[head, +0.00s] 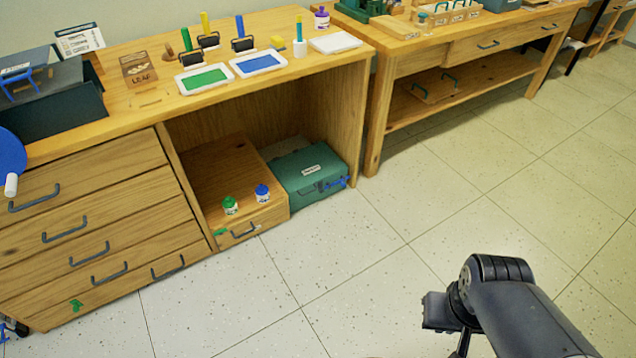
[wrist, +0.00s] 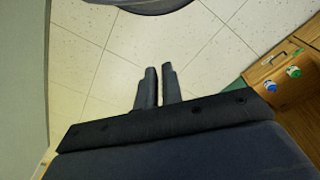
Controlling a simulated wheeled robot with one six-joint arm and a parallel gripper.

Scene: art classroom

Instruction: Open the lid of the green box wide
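The green box (head: 318,184) stands on the floor under the bench, at the right end of the open bay. Its lid (head: 300,163) is down and bears a small white label. A blue part (head: 336,183) shows at its front right. In the wrist view a sliver of green (wrist: 236,86), probably this box, shows behind my gripper's body. My gripper (wrist: 159,68) points at bare floor, its two dark fingers close together with a narrow empty gap. In the head view my arm is at the lower right, well away from the box, and the fingers are mostly cut off.
A low wooden drawer unit (head: 215,178) stands left of the box, carrying a green-capped jar (head: 230,205) and a blue-capped jar (head: 262,193). The bench's side panel (head: 345,120) rises close to the box's right. The tiled floor (head: 330,270) in front is clear.

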